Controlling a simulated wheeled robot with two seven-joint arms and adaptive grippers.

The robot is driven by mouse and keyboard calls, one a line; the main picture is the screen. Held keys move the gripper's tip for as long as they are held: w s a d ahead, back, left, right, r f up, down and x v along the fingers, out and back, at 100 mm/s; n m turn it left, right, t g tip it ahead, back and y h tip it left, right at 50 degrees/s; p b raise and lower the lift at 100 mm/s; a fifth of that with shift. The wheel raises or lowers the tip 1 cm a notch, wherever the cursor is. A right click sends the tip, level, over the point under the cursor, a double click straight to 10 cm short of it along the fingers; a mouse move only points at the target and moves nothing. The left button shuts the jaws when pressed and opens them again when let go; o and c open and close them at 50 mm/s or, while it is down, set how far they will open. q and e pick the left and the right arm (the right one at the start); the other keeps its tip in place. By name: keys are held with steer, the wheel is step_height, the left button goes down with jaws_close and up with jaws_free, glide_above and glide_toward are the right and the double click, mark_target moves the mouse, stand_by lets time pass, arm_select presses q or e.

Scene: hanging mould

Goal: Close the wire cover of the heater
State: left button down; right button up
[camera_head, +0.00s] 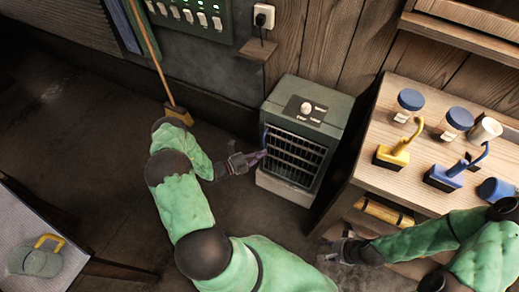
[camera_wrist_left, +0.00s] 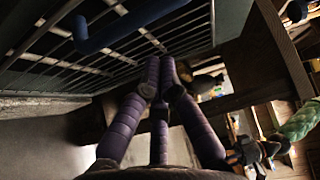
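The heater (camera_head: 337,99) is a grey-green box standing against the wooden wall. Its dark wire cover (camera_head: 296,152) lies over the front and looks about flush; I cannot tell whether a gap remains. A blue handle (camera_head: 265,137) is at the cover's left edge and shows large in the left wrist view (camera_wrist_left: 130,24). My left gripper (camera_head: 264,155) is at the cover's left side, just below the handle. Its purple fingertips (camera_wrist_left: 160,68) are together with nothing between them, close to the bars; contact is unclear. My right gripper (camera_head: 337,247) is low by the workbench, away from the heater; its finger opening is unclear.
A wooden workbench (camera_head: 358,184) right of the heater holds blue-lidded jars (camera_head: 409,101), a yellow-handled tool (camera_head: 392,154) and a blue-handled tool (camera_head: 446,177). A broom (camera_head: 178,113) leans at the left wall. Floor left of the heater is clear.

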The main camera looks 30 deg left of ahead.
arm_select(q)
steer(key=p+v, duration=0.2)
steer(key=v, duration=0.8)
steer(key=shift+s, duration=0.3)
steer(key=shift+a, duration=0.1)
steer(key=s+d+f+m+g+h, duration=0.1)
steer(key=s+d+m+g+h, duration=0.1)
steer(key=d+m+g, duration=0.6)
steer(key=s+d+f+m+g+h, duration=0.15)
steer(key=s+d+m+g, duration=0.35)
steer(key=d, duration=0.6)
steer(key=s+d+m+g+y, duration=0.5)
steer(key=s+m+g+y, duration=0.1)
steer(key=m, duration=1.5)
steer(key=w+d+r+m+t+y, duration=0.2)
steer(key=w+d+r+m+t, duration=0.1)
steer(key=m, duration=0.8)
steer(key=shift+d+r+m+t, duration=0.3)
steer(key=shift+d+r+t, duration=0.1)
steer(key=shift+d, duration=0.1)
